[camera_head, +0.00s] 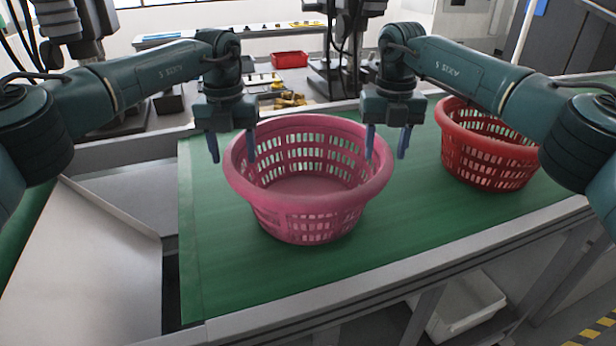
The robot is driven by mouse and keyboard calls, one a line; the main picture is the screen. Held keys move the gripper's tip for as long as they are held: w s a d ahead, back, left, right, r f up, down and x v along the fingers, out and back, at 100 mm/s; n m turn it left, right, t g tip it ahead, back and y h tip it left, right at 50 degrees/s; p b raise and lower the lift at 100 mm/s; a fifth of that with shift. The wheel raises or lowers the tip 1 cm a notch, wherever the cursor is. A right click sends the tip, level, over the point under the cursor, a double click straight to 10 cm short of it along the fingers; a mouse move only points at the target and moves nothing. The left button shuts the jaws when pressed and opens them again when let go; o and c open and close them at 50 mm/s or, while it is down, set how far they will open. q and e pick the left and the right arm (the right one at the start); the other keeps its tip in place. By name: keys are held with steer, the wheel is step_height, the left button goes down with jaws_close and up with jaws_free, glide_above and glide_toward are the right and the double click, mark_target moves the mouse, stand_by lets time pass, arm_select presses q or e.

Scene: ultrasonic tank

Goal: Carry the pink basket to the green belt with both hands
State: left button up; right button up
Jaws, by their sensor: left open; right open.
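The pink basket (308,207) stands upright on the green belt (225,270), near the belt's left end. It is round, slotted and looks empty. My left gripper (231,149) is open at the basket's left rim, with one finger outside the basket and the other in front of its inner wall. My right gripper (387,144) is open at the right rim, with its fingers spread to either side of the rim. Neither gripper is closed on the basket. I cannot tell whether any finger touches it.
A red basket (484,150) stands on the belt to the right, partly behind my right arm. A metal chute (90,260) lies at the left. A white bin (465,308) is below the belt's front rail (400,283). The front left of the belt is clear.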

arm_select(q)
steer(key=shift+c, duration=0.4)
arm_select(e)
steer(key=shift+c, duration=0.5)
arm_select(q)
steer(key=c, duration=0.9)
arm_select(e)
steer(key=c, duration=0.9)
arm_select(q)
jaws_close()
arm_select(e)
jaws_close()
steer(key=shift+r, duration=0.1)
